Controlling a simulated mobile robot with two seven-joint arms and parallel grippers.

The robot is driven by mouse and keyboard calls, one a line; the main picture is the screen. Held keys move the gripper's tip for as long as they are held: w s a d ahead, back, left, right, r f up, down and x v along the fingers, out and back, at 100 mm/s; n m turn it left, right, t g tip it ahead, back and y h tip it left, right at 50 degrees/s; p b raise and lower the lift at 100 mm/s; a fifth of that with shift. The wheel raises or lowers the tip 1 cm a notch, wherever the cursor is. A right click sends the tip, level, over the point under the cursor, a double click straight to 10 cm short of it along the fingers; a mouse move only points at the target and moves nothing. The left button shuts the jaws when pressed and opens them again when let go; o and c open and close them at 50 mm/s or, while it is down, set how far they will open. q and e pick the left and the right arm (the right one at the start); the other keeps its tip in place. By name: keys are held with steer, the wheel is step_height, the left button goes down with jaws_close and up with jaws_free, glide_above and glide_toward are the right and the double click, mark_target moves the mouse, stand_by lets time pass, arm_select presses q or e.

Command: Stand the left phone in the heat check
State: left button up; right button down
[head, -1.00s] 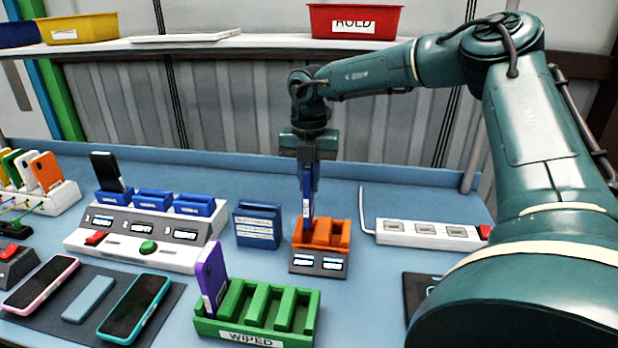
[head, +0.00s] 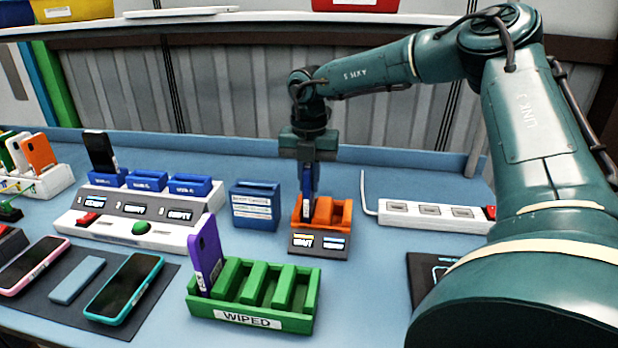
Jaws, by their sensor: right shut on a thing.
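The heat check appears to be the orange two-slot holder (head: 342,214) on a dark base with two small displays. My right gripper (head: 309,180) is above its left slot, pointing down and shut on a blue phone (head: 307,202). The phone is upright with its lower end in the left slot; whether it touches the bottom is hidden. The right slot is empty. A pink phone (head: 32,265) and a teal phone (head: 124,288) lie on the dark mat. My left gripper is not in view.
A green rack (head: 250,318) marked WIPED holds a purple phone (head: 206,252) at its left. A blue box (head: 255,206) stands left of the heat check. A white power strip (head: 437,216) lies to its right. A white dock (head: 140,233) holds a black phone (head: 100,152).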

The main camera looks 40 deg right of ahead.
stand_by(0.5)
steer(key=shift+f+b, duration=0.25)
steer(key=shift+b, duration=0.25)
stand_by(0.6)
steer(key=c, duration=1.3)
jaws_free()
steer(key=shift+c, duration=0.2)
steer(key=shift+r, duration=0.1)
step_height(320, 180, up, 12)
steer(key=shift+r, duration=0.5)
